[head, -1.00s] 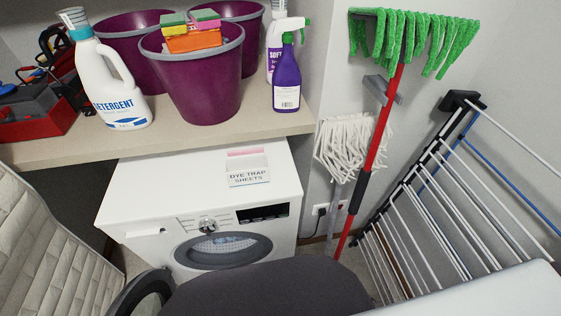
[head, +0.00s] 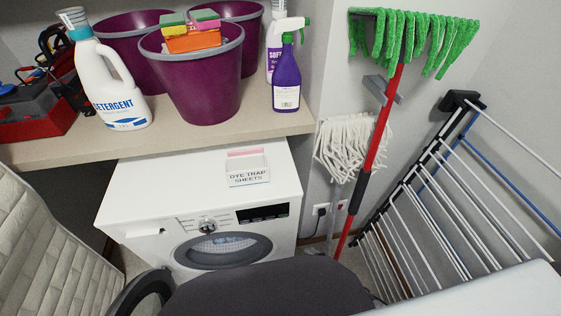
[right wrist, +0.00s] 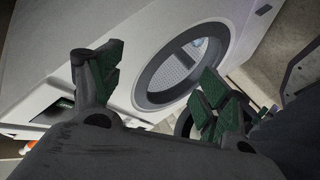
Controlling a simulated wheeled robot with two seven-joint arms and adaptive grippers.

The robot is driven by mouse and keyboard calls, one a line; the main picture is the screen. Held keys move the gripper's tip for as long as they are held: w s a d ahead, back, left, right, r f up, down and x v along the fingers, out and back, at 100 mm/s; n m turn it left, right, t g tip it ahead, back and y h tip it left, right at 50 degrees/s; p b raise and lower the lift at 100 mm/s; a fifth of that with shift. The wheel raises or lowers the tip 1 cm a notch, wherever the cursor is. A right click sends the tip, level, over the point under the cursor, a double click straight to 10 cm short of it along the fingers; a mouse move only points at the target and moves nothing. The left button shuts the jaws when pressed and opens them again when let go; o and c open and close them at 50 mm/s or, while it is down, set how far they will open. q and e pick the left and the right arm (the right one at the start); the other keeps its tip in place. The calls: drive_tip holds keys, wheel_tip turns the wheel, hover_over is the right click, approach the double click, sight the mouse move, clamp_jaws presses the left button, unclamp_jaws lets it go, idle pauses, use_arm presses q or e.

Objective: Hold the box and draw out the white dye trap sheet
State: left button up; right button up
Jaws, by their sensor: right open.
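The white dye trap box (head: 249,179), labelled DYE TRAP SHEETS, stands upright on the washing machine's top (head: 150,180), near its front edge. A pale pink strip and a white part show at the box's open top (head: 246,157); I cannot clearly tell the white sheet from the box there. My right gripper (right wrist: 155,88) is open and empty in the right wrist view, its two green-padded fingers apart before the washer's round door. It is well below the box, which that view does not show. My left gripper is not in view.
A shelf (head: 60,152) above and behind the washer holds a detergent bottle (head: 112,90), purple buckets (head: 200,85) and a spray bottle (head: 286,85). Mops (head: 380,140) and a drying rack (head: 440,170) stand at right. The washer top around the box is clear.

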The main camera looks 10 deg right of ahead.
drive_tip(key=w+a+r+n+g+y, duration=0.1)
drive_tip(key=a+r+n+y, duration=0.35)
drive_tip(key=r, duration=0.65)
drive_tip(key=w+a+r+n+y, duration=0.1)
drive_tip(key=a+r+n+y, duration=0.4)
drive_tip(key=r, duration=0.6)
drive_tip(key=w+a+r+n+g+y, duration=0.1)
drive_tip(key=a+r+n+y, duration=0.25)
drive_tip(key=r+n, duration=0.55)
drive_tip(key=n+g+h, duration=0.4)
drive_tip(key=n+g, duration=0.1)
drive_tip(key=n, duration=1.1)
approach(254, 164)
drive_tip(key=shift+w+a+f, duration=0.1)
drive_tip(key=shift+a+f, duration=0.1)
drive_tip(key=shift+a, duration=0.2)
drive_tip(key=shift+w+a+f, duration=0.15)
drive_tip(key=shift+a+f, duration=0.05)
drive_tip(key=shift+a, duration=0.2)
drive_tip(key=shift+w+r+n+g+h, duration=0.1)
drive_tip(key=shift+w+n+g+h, duration=0.3)
drive_tip(key=shift+w, duration=0.3)
drive_tip(key=shift+w+a+n+g, duration=0.35)
drive_tip(key=shift+w+n+g, duration=0.05)
drive_tip(key=shift+n+g, duration=0.1)
drive_tip(key=shift+a, duration=0.15)
drive_tip(key=shift+f+x, duration=0.1)
drive_tip(key=shift+x, duration=1.7)
drive_tip(key=shift+f+x, duration=0.15)
drive_tip(key=shift+x, duration=1.65)
